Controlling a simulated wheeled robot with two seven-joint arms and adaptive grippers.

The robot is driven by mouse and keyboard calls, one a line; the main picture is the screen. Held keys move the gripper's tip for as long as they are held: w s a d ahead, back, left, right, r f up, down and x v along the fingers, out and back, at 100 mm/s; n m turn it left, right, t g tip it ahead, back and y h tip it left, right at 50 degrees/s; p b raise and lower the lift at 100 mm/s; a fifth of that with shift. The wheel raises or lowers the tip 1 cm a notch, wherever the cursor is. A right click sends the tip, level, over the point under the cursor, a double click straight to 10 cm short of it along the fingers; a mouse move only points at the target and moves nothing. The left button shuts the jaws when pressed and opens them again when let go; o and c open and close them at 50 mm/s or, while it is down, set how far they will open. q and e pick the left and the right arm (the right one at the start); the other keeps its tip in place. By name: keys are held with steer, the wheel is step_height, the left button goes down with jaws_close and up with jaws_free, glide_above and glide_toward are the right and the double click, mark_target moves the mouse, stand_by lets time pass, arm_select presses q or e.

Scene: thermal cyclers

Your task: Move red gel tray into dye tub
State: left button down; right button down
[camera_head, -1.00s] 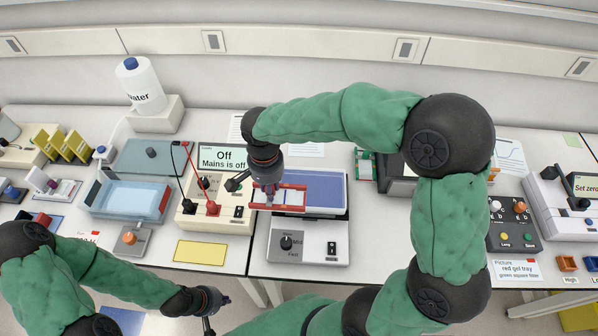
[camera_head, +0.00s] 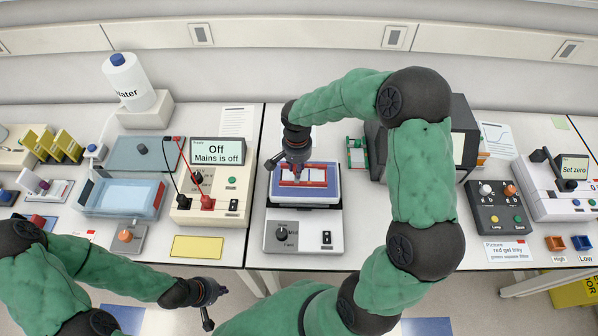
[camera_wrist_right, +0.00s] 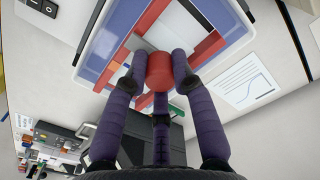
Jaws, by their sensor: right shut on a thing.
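The red gel tray (camera_head: 316,176), a red frame with a pale slab inside, is over or inside the dye tub (camera_head: 331,194). The tub is a clear-rimmed box with a blue inside, on top of a white rocker. My right gripper (camera_head: 294,177) comes down from above and is shut on the tray's red knob (camera_wrist_right: 160,72), as the right wrist view shows. The tub rim (camera_wrist_right: 91,66) lies around the tray there. I cannot tell whether the tray touches the tub floor. My left gripper (camera_head: 211,308) is empty in front of the bench, its fingers apart.
The rocker (camera_head: 304,236) has a speed knob and a switch. To its left stand a power supply (camera_head: 218,150) reading "Off, Mains is off" and a clear gel tank (camera_head: 122,196). A dark imager (camera_head: 464,140) and a control box (camera_head: 500,207) are on the right.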

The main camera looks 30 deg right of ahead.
steer(key=shift+d+f, duration=0.15)
steer(key=shift+f, duration=0.1)
steer(key=shift+w+d+f, duration=0.1)
steer(key=shift+f, duration=0.8)
steer(key=shift+w+d+f, duration=0.1)
steer(key=shift+f, duration=0.75)
steer(key=shift+s, duration=0.1)
steer(key=shift+f, duration=0.15)
steer(key=c, duration=1)
jaws_free()
step_height(320, 180, up, 12)
steer(key=shift+r, duration=0.2)
